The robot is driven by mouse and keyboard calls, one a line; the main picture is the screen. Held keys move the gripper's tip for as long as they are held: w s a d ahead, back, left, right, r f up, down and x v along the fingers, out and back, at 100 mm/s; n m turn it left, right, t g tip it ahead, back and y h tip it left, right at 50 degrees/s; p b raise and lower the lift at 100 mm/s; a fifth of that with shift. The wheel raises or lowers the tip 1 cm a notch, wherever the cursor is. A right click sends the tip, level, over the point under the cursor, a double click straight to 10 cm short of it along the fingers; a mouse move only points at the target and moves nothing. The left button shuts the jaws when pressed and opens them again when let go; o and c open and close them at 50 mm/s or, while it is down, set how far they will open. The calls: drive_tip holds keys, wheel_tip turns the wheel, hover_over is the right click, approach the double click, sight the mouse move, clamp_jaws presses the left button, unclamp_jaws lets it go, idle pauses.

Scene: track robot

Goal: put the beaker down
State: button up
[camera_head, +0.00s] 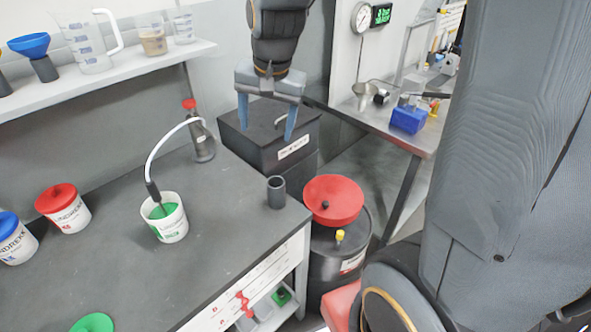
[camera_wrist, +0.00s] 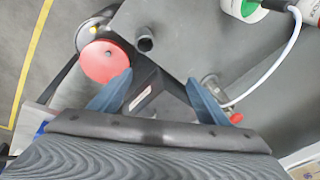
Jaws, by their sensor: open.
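My gripper (camera_head: 267,118) is open, with nothing between its blue fingers, and hangs in front of the black box (camera_head: 270,140) beyond the bench. In the wrist view, my gripper (camera_wrist: 159,78) also shows spread and empty, above the bench end. On the wall shelf stand a small beaker with brown contents (camera_head: 153,41) and a clear small beaker (camera_head: 183,30), both upright and apart from my gripper. A large clear jug (camera_head: 90,42) stands left of them. I cannot tell which vessel the task means.
The grey bench (camera_head: 225,235) holds a white tub of green liquid (camera_head: 170,226) with a hose, a red-capped flask (camera_head: 201,140) and a dark cup (camera_head: 276,192). A red funnel (camera_head: 333,199) tops a black drum beside the bench. The bench's front middle is clear.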

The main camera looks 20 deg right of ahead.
drive_tip(key=s+d+f+n, duration=0.2)
drive_tip(key=s+f+n, duration=0.4)
drive_tip(key=s, duration=0.5)
drive_tip(key=shift+d+f+n+g+h, duration=0.15)
drive_tip(key=shift+d+n+g+h, duration=0.15)
drive_tip(key=shift+g, duration=0.1)
drive_tip(key=shift+w, duration=0.1)
wheel_tip(320, 180, down, 9)
drive_tip(key=g+b, duration=0.1)
drive_tip(key=b, duration=0.6)
drive_tip(key=shift+b, duration=0.35)
drive_tip(key=shift+w, duration=0.1)
